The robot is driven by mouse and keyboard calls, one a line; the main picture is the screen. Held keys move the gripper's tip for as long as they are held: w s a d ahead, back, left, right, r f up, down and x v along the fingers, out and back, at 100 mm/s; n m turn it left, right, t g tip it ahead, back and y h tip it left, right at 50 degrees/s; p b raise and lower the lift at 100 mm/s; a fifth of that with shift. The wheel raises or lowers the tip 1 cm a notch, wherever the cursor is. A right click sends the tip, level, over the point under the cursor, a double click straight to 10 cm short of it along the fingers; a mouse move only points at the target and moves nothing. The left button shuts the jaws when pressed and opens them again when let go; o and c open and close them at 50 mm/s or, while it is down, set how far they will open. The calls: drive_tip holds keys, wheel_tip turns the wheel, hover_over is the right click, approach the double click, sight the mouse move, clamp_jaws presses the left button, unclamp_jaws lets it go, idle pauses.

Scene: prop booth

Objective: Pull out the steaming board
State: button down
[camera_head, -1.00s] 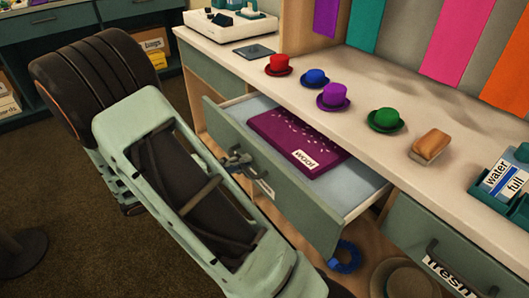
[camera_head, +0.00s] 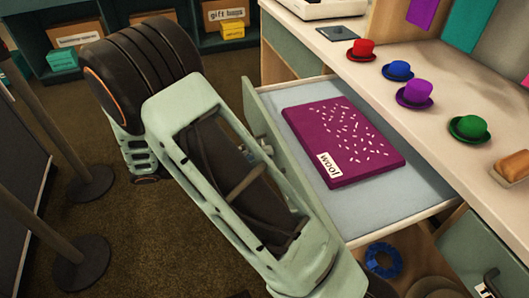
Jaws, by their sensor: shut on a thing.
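The drawer has a green front and a pale inside. My gripper (camera_head: 262,145) is at the drawer front, mostly hidden behind my arm, and is shut on the drawer handle. The handle itself is hidden in this view. Nothing touches the board from above.
The counter (camera_head: 395,105) above holds small red (camera_head: 363,50), blue (camera_head: 397,71), purple (camera_head: 414,94) and green (camera_head: 469,128) hats and a brush (camera_head: 513,166). A blue ring (camera_head: 383,260) lies below the drawer. Black posts (camera_head: 75,262) stand at left on open carpet.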

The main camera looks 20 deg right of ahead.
drive_tip(key=c, duration=2.3)
unclamp_jaws()
drive_tip(key=v, duration=1.2)
